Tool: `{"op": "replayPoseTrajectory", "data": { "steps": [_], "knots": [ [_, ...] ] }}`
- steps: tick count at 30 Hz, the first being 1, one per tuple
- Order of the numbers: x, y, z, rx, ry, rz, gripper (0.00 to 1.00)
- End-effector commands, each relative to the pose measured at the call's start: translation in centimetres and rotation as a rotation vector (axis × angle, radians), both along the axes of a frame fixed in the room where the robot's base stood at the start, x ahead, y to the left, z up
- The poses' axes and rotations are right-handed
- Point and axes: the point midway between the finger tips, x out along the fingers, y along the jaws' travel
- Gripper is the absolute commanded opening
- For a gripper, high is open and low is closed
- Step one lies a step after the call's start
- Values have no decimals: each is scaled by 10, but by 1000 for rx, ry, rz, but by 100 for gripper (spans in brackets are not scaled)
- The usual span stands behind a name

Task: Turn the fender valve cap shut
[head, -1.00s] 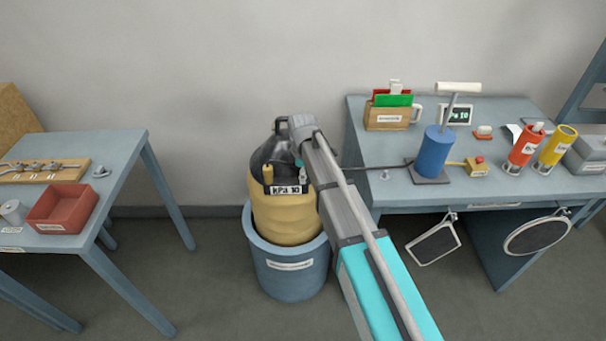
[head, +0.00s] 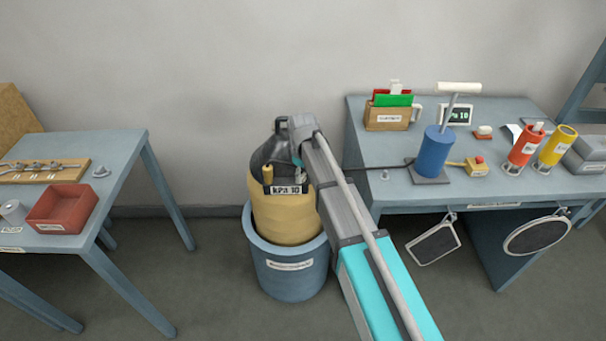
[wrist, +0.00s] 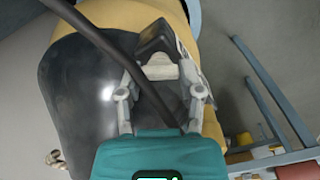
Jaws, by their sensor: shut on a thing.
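The fender (head: 285,218), yellow below and black on top, stands in a blue bucket (head: 290,275). A gauge (head: 285,190) on its front reads "kPa 10", and a small brass-coloured fitting (head: 267,175) stands above the gauge's left end. My gripper (head: 299,172) is at the fender's upper right, partly hidden by my arm. In the wrist view, my gripper (wrist: 161,72) has its fingers on either side of a small pale part, the valve cap (wrist: 161,70), beside the dark gauge housing (wrist: 158,42). The exact finger contact is hard to see.
A dark hose (wrist: 110,50) crosses the wrist view in front of the fingers. The right bench (head: 400,200) holds a blue pump (head: 435,152) and red and yellow cylinders. The left table (head: 120,165) holds a red tray (head: 62,207).

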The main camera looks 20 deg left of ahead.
Motion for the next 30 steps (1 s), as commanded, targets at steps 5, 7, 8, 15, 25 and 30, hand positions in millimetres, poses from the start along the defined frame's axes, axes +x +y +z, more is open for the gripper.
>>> {"op": "replayPoseTrajectory", "data": {
  "steps": [5,7,8,15,25,30],
  "knots": [
    [1,0,0,1,-1,-168,1],
    [1,0,0,1,-1,-234,1],
    [1,0,0,1,-1,-263,1],
    [1,0,0,2,-2,-491,1],
    [1,0,0,2,-2,-789,1],
    [1,0,0,2,-2,-903,1]
  ]
}}
